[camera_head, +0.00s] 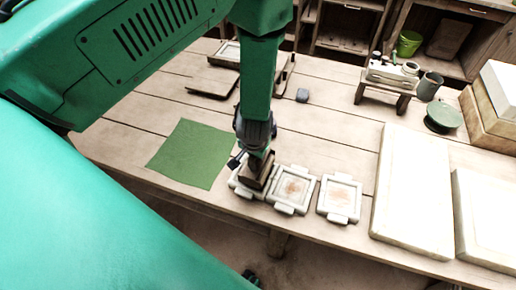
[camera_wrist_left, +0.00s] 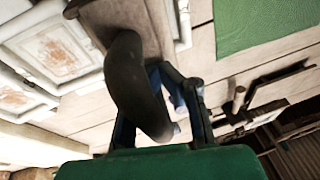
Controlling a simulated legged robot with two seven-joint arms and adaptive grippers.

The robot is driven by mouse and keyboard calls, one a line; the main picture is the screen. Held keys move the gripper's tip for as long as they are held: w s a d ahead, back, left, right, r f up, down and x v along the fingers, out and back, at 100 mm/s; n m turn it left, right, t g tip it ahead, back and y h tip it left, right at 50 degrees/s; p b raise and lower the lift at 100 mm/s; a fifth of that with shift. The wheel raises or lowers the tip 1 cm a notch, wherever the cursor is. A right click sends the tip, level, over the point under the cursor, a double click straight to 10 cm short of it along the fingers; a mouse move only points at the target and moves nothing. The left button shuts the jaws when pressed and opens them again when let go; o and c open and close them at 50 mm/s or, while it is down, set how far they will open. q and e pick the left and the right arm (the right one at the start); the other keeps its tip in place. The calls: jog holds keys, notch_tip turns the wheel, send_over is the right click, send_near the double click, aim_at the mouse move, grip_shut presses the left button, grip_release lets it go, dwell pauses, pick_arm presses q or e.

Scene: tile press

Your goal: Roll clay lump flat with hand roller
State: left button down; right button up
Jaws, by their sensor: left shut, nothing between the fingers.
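My left gripper (camera_head: 256,150) is low over the near part of the table. It is shut with nothing held, and its fingers also show in the left wrist view (camera_wrist_left: 178,88). Close beside them is a brown block (camera_head: 258,172) with a dark curved handle (camera_wrist_left: 135,85), standing at the leftmost white tile frame (camera_head: 240,187). I cannot make out a hand roller for certain. A small grey-blue lump (camera_head: 302,95) lies farther back on the table; I cannot tell whether it is the clay. My right gripper is not in view.
A green mat (camera_head: 194,154) lies left of the gripper. Two more tile frames (camera_head: 293,189) (camera_head: 340,198) are to the right, then large white slabs (camera_head: 413,190). Wooden boards (camera_head: 212,81) lie behind. A small stand (camera_head: 385,92) is at the back right. The middle right tabletop is clear.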

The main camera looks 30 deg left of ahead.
pick_arm(q)
jog(key=shift+s+a, duration=0.2)
jog(key=shift+a, duration=0.6)
jog(key=shift+w+d+p, duration=0.1)
jog(key=shift+d+p, duration=0.2)
jog(key=shift+d, duration=0.3)
jog(key=shift+w+d+f, duration=0.1)
jog(key=shift+d+f, duration=0.05)
jog(key=shift+d, duration=0.85)
jog(key=shift+s+a, duration=0.2)
jog(key=shift+a, duration=1.45)
jog(key=shift+d, duration=0.4)
jog(key=shift+w+d, duration=0.1)
jog(key=shift+d, duration=0.4)
jog(key=shift+p, duration=0.3)
